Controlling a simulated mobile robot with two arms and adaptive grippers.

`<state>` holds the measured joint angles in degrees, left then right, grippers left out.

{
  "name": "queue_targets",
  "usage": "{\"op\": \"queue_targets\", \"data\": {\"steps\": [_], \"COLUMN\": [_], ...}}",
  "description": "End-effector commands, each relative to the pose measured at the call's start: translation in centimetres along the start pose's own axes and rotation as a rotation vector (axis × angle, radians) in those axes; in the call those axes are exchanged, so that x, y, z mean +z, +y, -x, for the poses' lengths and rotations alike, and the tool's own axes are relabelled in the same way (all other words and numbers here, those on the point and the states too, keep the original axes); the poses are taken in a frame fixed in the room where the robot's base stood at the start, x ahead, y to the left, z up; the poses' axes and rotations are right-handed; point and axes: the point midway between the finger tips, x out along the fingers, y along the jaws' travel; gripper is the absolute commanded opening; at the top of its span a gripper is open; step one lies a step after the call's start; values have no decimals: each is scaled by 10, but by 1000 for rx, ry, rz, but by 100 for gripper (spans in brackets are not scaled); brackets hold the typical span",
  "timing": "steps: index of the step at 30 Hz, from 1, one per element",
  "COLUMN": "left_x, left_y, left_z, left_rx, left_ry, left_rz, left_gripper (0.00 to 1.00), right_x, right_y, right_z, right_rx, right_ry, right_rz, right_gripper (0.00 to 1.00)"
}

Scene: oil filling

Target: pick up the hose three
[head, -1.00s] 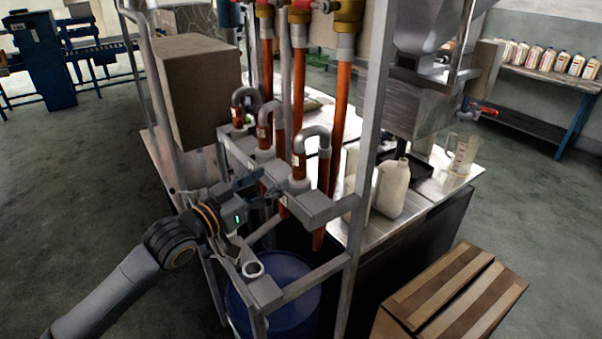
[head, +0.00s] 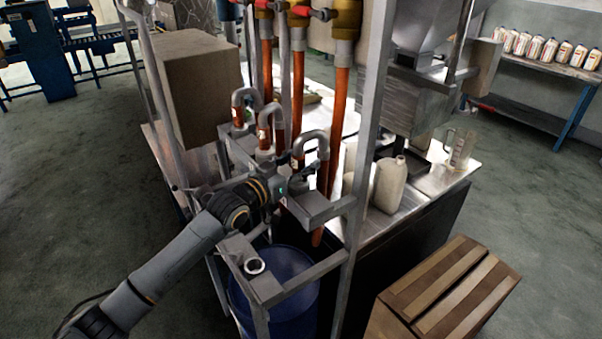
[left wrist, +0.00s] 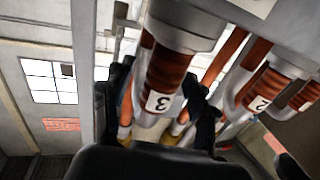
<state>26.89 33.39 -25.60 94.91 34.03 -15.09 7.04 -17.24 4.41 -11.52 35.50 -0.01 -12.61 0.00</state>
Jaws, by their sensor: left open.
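Hose three, with a grey curved top and an orange-brown grip, hangs in the rack's nearest holder in the head view (head: 312,140). In the left wrist view it is close and central, with its white "3" label (left wrist: 158,102) showing. Hose two (left wrist: 262,90) is to the right in that view. My right gripper is not in view.
The metal rack (head: 325,208) has a post close to the right of the gripper. A blue drum (head: 290,300) stands below. A white jug (head: 391,184) and clear pitcher (head: 459,149) stand on the metal table. A cardboard box (head: 440,300) is at the lower right.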

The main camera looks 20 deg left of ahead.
Motion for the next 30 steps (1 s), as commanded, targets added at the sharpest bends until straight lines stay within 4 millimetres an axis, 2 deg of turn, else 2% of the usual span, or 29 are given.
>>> {"op": "queue_targets", "data": {"steps": [5, 13, 24, 26, 30], "left_x": [1, 1, -4, -9, -32], "left_y": [0, 0, 0, -1, -1], "left_z": [0, 0, 0, 0, 0], "left_rx": [0, 0, 0, 0, 0], "left_ry": [0, -1, 5, 6, 10], "left_rz": [0, 0, 0, -1, -4], "left_gripper": [56, 1, 0, 0, 0], "right_x": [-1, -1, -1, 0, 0], "right_y": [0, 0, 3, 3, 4], "right_z": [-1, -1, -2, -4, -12], "right_rx": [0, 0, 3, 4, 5], "right_ry": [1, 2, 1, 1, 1], "right_rz": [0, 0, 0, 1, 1], "right_gripper": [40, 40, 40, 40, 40]}}
